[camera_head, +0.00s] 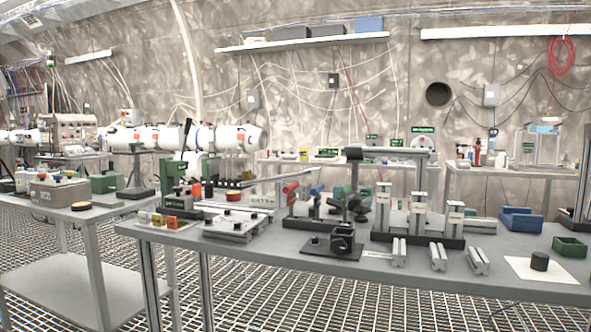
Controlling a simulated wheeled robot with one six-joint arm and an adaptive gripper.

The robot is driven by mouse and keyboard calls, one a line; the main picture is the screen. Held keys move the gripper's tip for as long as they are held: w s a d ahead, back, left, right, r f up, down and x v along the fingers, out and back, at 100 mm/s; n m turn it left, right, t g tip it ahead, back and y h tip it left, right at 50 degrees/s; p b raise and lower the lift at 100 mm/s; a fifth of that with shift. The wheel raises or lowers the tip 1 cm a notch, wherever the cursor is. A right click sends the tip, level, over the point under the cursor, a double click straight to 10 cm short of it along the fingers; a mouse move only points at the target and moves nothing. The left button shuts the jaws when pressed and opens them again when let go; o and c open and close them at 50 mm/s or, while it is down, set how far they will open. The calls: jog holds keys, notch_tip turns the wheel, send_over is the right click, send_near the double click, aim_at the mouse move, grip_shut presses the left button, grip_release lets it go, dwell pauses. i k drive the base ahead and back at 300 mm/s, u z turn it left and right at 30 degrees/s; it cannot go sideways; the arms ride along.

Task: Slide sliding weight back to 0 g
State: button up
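I cannot make out a sliding weight or a gram scale for certain at this size. A thin grey beam (290,178) runs slightly tilted above the left middle of the long grey table (290,243). Dark pieces (228,184) sit at its left end, too small to tell apart. A green upright block (173,176) stands left of the beam. My gripper is not recognizable anywhere in the view.
The long table holds a black square fixture (342,239), white uprights on a black base (420,212), a blue tray (522,219), a green bin (570,246) and a black cylinder (539,261) on a white sheet. Another table (92,203) stands left. Grating floor shows between them.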

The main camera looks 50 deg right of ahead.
aim_at(247, 175)
jog(key=z, duration=0.95)
jog(key=i, duration=1.15)
jog(key=z, duration=0.3)
